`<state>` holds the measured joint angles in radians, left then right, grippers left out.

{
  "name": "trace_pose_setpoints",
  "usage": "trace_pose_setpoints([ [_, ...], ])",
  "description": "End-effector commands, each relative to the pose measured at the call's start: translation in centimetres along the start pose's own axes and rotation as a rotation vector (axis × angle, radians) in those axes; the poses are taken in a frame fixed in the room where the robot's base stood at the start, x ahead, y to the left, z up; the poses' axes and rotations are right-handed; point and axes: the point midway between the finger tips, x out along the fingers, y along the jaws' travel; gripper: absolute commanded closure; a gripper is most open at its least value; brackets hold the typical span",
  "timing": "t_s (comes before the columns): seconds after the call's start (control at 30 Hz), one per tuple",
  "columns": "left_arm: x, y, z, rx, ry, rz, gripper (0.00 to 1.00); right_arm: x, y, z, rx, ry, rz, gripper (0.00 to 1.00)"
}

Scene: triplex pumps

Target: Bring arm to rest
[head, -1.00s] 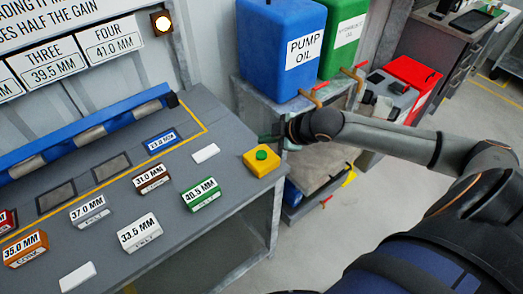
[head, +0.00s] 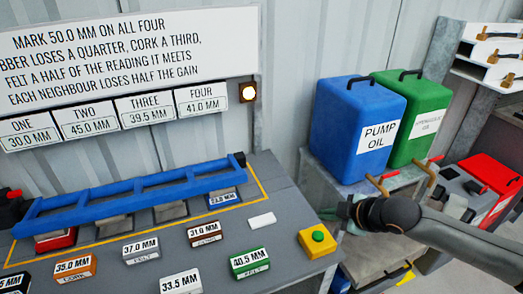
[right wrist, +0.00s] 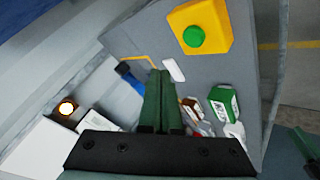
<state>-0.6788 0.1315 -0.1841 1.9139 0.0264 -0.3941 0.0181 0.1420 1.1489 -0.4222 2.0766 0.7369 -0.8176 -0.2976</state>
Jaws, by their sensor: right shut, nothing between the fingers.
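My right arm comes in from the lower right of the head view. Its gripper (head: 338,212) is just right of and above the yellow button box (head: 318,240), in front of the shelf stand with the oil cans. In the right wrist view the two green fingers (right wrist: 160,100) are together with nothing between them. They point over the grey bench (right wrist: 225,68), and the yellow box (right wrist: 200,27) with its green button is beyond them. The gripper appears apart from the bench and box.
The bench holds a blue rail frame (head: 125,198), several labelled blocks such as the green 40.5 MM one (head: 250,262), and a blank white block (head: 262,220). A blue pump oil can (head: 357,130) and a green can (head: 415,115) stand right. A lamp (head: 248,93) glows.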

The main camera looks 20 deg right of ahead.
Motion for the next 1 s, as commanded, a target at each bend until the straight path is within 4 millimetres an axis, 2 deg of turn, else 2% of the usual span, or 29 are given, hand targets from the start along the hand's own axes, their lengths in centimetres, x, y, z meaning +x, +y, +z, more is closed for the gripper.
trace_pose_setpoints([
  [0.07,0.0,0.0,0.0,0.000,0.000,0.000,0.50,0.1,-0.2,0.0,0.002,0.000,-0.003,1.00],
  [0.17,0.0,0.0,0.0,0.000,0.000,0.000,0.50,0.4,-1.9,-0.3,0.020,0.001,-0.023,1.00],
  [0.27,0.0,0.0,0.0,0.000,0.000,0.000,0.50,1.0,-5.4,-0.8,0.064,-0.007,-0.061,1.00],
  [0.43,0.0,0.0,0.0,0.000,0.000,0.000,0.50,0.9,-12.5,-1.3,0.213,-0.059,-0.119,1.00],
  [0.6,0.0,0.0,0.0,0.000,0.000,0.000,0.50,-0.8,-17.8,-0.5,0.414,-0.166,-0.135,1.00],
  [0.7,0.0,0.0,0.0,0.000,0.000,0.000,0.50,-2.1,-20.1,0.5,0.530,-0.241,-0.134,1.00],
  [1.0,0.0,0.0,0.0,0.000,0.000,0.000,0.50,-6.3,-24.8,3.7,0.815,-0.468,-0.116,1.00],
])
